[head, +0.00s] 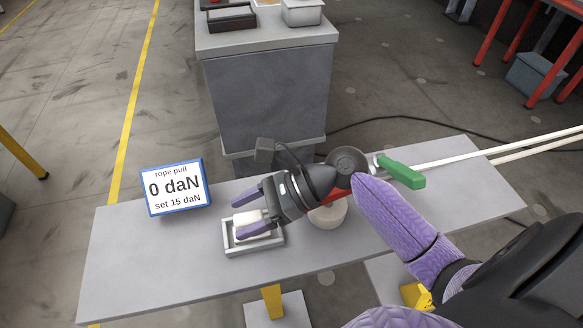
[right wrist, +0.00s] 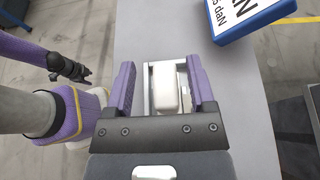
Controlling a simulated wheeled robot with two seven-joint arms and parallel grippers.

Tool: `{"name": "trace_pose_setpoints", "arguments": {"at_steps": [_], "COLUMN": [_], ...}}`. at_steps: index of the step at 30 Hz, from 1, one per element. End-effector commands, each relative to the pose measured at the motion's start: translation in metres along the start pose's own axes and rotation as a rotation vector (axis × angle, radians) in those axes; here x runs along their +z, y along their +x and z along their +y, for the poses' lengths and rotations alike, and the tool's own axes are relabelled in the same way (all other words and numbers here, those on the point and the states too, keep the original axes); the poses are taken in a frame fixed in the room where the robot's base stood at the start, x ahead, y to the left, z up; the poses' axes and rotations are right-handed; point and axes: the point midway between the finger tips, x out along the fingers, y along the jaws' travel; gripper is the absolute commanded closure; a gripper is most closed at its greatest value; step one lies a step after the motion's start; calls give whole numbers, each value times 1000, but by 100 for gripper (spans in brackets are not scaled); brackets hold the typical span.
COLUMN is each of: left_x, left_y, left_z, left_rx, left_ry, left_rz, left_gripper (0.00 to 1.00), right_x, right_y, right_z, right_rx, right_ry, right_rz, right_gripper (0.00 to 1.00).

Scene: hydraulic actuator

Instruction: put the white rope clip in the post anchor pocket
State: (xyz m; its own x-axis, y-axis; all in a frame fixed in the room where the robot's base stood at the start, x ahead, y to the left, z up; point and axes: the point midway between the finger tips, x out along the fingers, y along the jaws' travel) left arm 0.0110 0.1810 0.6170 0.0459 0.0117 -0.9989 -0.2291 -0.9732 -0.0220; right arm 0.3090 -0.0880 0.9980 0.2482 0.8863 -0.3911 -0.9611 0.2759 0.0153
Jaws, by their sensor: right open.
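A small white block, which looks like the white rope clip (head: 249,219), lies in a shallow light-grey tray (head: 230,249) on the bench. My right gripper (head: 237,217) is open, with one purple finger on either side of the clip. In the right wrist view, the clip (right wrist: 167,90) stands between the fingers (right wrist: 160,72), with a visible gap on its left side. Whether the right finger touches it I cannot tell. I cannot make out the post anchor pocket for certain; my right arm covers part of the bench middle.
A blue-framed display (head: 177,188) reading 0 daN, set 15 daN, stands behind the tray. A green handle (head: 402,172) lies by pale ropes (head: 480,152) at the right. A pale round piece (head: 328,215) sits under my right arm. The bench's left end (head: 125,262) is clear.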

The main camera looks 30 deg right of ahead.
Motion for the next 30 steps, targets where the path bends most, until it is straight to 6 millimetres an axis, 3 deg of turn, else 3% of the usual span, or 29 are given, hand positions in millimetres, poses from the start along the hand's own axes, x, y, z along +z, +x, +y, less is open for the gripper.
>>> {"name": "trace_pose_setpoints", "arguments": {"at_steps": [15,20,30], "left_x": [-4,-4,-5], "left_y": [-21,-22,-22], "left_z": [0,-1,-1], "left_rx": [-2,-2,-2], "left_ry": [2,0,-1], "left_rz": [7,5,7], "left_gripper": [41,41,41], "right_x": [6,6,2], "right_y": [-112,-123,-120], "right_z": [-1,-1,2], "right_rx": [-6,-6,-2], "right_ry": [-3,-6,-32], "right_rz": [-1,-4,11], "right_gripper": [30,30,30]}}
